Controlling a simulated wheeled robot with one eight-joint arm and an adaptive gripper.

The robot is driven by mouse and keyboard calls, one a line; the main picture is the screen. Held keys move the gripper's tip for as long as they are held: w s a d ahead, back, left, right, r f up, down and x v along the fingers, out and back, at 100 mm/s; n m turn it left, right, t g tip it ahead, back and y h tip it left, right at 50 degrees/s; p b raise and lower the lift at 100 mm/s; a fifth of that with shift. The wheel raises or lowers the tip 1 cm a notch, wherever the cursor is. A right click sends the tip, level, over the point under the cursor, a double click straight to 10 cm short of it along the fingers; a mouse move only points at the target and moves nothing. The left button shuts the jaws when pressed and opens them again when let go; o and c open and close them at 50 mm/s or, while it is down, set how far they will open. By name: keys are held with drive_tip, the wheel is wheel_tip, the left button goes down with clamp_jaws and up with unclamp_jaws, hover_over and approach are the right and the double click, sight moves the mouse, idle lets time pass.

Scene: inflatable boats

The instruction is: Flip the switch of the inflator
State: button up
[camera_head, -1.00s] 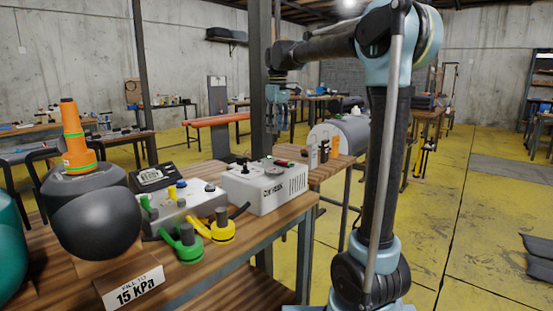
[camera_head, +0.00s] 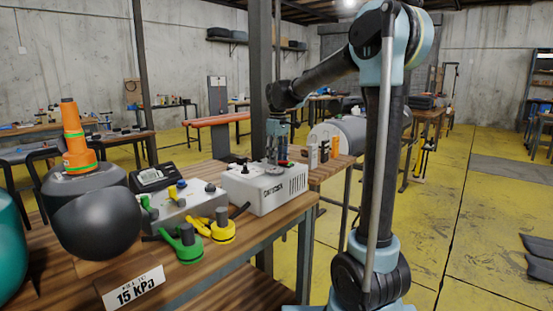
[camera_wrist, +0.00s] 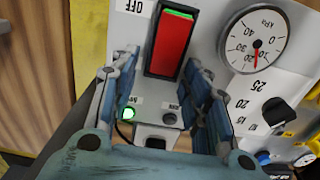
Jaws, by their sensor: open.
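The inflator (camera_head: 265,190) is a white box on the wooden workbench. Its red rocker switch (camera_wrist: 170,45) shows in the wrist view, set in a black frame with a green strip at its upper end and an "OFF" label beside that end. My gripper (camera_head: 278,148) is low over the inflator's top in the head view. In the wrist view my gripper (camera_wrist: 163,68) is open, with one finger on each side of the switch. Whether a finger touches it, I cannot tell.
A round kPa gauge (camera_wrist: 255,40) and a black knob (camera_wrist: 284,112) lie right of the switch in the wrist view. Green (camera_head: 186,245) and yellow (camera_head: 222,228) valve fittings and an orange nozzle (camera_head: 76,140) stand left of the inflator.

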clamp_jaws()
drive_tip(key=shift+s+d+r+t+y, duration=0.15)
drive_tip(key=shift+d+r+t+y, duration=0.1)
drive_tip(key=shift+t+y, duration=0.45)
drive_tip(key=shift+s+d+r+t+y, duration=0.15)
drive_tip(key=shift+d+t+y, duration=0.1)
drive_tip(key=shift+t+y, duration=0.4)
unclamp_jaws()
drive_tip(key=shift+w, duration=0.1)
